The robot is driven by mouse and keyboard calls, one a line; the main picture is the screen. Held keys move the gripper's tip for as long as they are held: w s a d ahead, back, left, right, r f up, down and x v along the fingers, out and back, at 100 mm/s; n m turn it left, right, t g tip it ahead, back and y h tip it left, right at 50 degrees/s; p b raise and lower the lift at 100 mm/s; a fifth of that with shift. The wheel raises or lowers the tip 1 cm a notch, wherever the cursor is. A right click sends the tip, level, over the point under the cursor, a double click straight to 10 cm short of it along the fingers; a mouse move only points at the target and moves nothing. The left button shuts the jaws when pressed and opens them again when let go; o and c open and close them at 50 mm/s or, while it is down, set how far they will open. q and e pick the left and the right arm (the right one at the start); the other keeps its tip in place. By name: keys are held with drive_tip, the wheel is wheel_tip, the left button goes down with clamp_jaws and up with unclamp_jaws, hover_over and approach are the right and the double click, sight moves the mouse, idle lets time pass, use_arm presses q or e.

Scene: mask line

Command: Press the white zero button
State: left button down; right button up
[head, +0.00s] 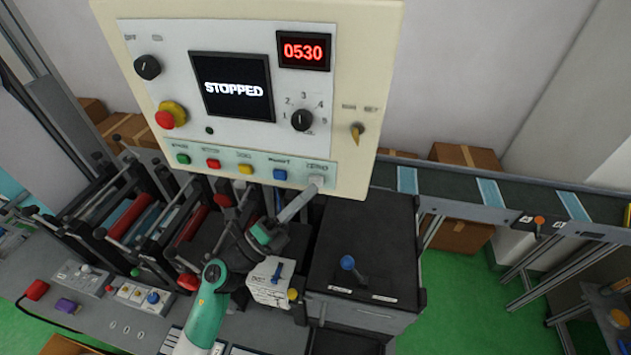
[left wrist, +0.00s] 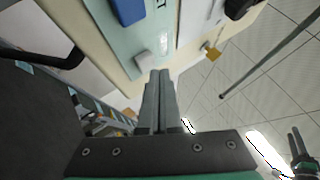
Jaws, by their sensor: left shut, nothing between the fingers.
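The white zero button (head: 317,180) is at the right end of the button row on the control panel (head: 345,75). My left gripper (head: 314,188) is shut and empty, its fingertips just below the button. In the left wrist view the white button (left wrist: 144,58) is just ahead and slightly left of the shut fingertips (left wrist: 160,74). I cannot tell whether they touch it. The counter display (head: 303,52) reads 0530 in red. What looks like my right gripper (left wrist: 297,142) shows small at the lower right of the left wrist view; its jaws are unclear.
Green, red, yellow and blue buttons (head: 279,174) line the panel left of the white one. A screen (head: 232,87) reads STOPPED. A key switch (head: 357,132) sticks out at the right. A black box (head: 365,240) stands below, and a conveyor (head: 455,185) runs right.

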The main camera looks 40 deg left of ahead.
use_arm(q)
drive_tip(key=shift+w+a, duration=0.35)
drive_tip(key=shift+w, duration=0.2)
idle(0.8)
drive_tip(key=shift+s, duration=0.1)
drive_tip(key=shift+s+d+p, duration=0.35)
drive_tip(key=shift+s+d, duration=0.15)
drive_tip(key=shift+s, duration=0.15)
drive_tip(key=shift+s+d+p, duration=0.2)
drive_tip(key=shift+s+d, duration=0.25)
drive_tip(key=shift+s, duration=0.25)
drive_tip(key=shift+s+d+p, duration=0.25)
drive_tip(key=shift+s+d, duration=0.2)
drive_tip(key=shift+s, duration=0.3)
drive_tip(key=shift+s+d+p, duration=0.2)
drive_tip(key=shift+s+d, duration=0.25)
drive_tip(key=shift+s, duration=0.25)
drive_tip(key=shift+d, duration=0.1)
